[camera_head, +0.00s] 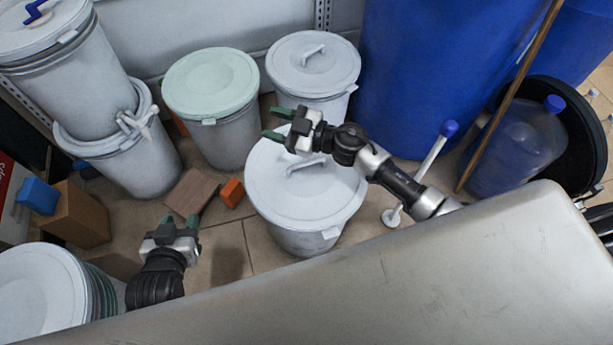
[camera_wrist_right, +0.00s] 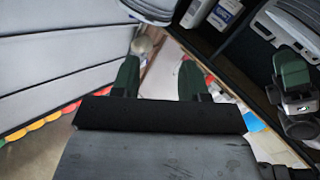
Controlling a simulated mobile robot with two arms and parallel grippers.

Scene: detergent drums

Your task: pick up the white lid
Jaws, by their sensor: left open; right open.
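Several drums carry pale lids, and I cannot tell which one the task means. A white lid with a handle (camera_head: 330,197) sits on the drum in the middle of the head view. Another white lid (camera_head: 312,62) sits on the drum behind it. A plain white lid (camera_head: 38,290) tops a stack at the lower left. My right gripper (camera_head: 272,123) is open and empty over the far left edge of the middle lid, its fingers pointing left; its fingers also show in the right wrist view (camera_wrist_right: 158,80). My left gripper (camera_head: 179,222) is open and empty, right of the stack.
A pale green lid (camera_head: 211,82) covers another drum. Stacked drums (camera_head: 120,150) stand at the left. A brown block (camera_head: 192,192) and an orange block (camera_head: 231,193) lie on the floor. Blue barrels (camera_head: 430,70), a wooden pole (camera_head: 510,95) and a water bottle (camera_head: 520,150) are at the right.

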